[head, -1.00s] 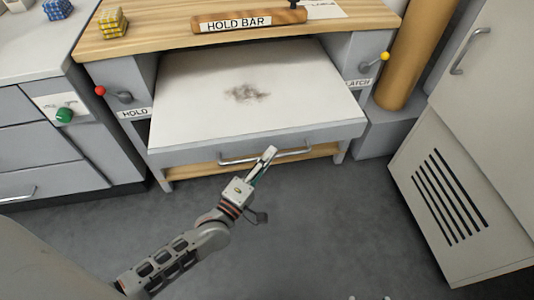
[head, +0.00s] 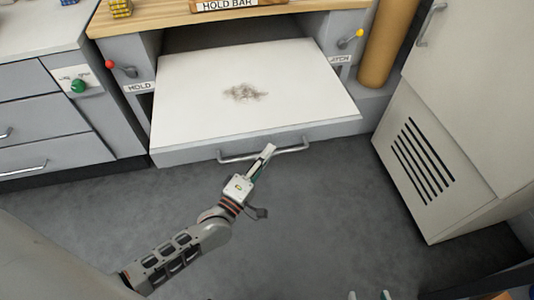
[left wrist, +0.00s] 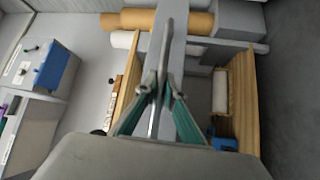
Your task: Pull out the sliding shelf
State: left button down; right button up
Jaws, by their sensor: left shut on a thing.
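The sliding shelf (head: 200,95), a white board with a dark smudge and a grey front, sticks out of the workbench, with a dark gap behind it. Its metal bar handle (head: 235,157) runs along the front edge. My left gripper (head: 268,150) is shut on the handle right of its middle; its fingers (left wrist: 165,90) hide part of the shelf front in the left wrist view. Two pale tips of my right gripper (head: 370,296) just show at the bottom edge, apart, with nothing visible between them.
The hold bar (head: 238,5) lies on the wooden top. Drawers (head: 50,105) stand left, a vented cabinet (head: 430,160) right. The floor in front is clear.

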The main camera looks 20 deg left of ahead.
pick_arm(q)
jog(key=shift+s+d, duration=0.1)
jog(key=shift+s, duration=0.2)
jog(key=c, duration=2.1)
grip_release()
jog(key=shift+c, duration=0.2)
